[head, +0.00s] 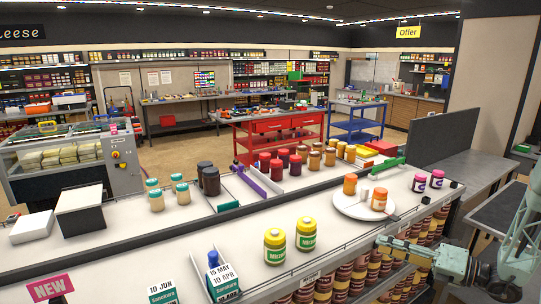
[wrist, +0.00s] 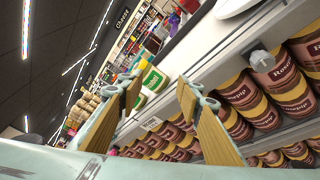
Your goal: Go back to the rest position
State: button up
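My gripper (head: 384,241) is at the right of the head view, reaching left in front of the counter edge, below the round white plate (head: 350,209). In the wrist view its two fingers (wrist: 160,92) stand apart with nothing between them. Yellow-and-green jars (head: 305,234) stand on the counter to its left; one such jar (wrist: 153,79) shows beyond the fingers in the wrist view. Part of my arm shows at the right edge of the head view.
Shelves of brown Rosepip jars (wrist: 265,98) lie under the counter, close to my gripper. Orange jars (head: 379,199) stand on the white plate. A blue-and-white bottle (head: 217,274) stands at the front. The grey side table (head: 505,215) is at right.

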jog(key=s+a+r+n+g+h+b, duration=0.1)
jog(key=s+a+r+n+g, duration=0.4)
jog(key=s+a+r+n, duration=0.5)
jog(key=s+a+r+n+g+b, duration=0.1)
jog(key=s+a+r+n+g, duration=0.45)
jog(key=s+a, duration=0.4)
jog(key=s+a+r+n+h+b, duration=0.1)
jog(key=s+a+r+n+h, duration=0.2)
jog(key=s+n, duration=0.4)
jog(key=s+a+r+n+h, duration=0.2)
jog(key=s+n+h, duration=0.25)
jog(key=s, duration=0.55)
jog(key=s+d+r+n+t+h, duration=0.1)
jog(key=s+d+n+h, duration=0.1)
jog(key=s+n, duration=0.3)
jog(key=s+d+r+n+t+h+b, duration=0.1)
jog(key=s+d+r+n+t+h, duration=0.1)
jog(key=s+d+n, duration=0.2)
jog(key=shift+s+r+n, duration=0.25)
jog(key=shift+s+n, duration=0.65)
jog(key=shift+s, duration=0.45)
jog(key=shift+t+h, duration=0.25)
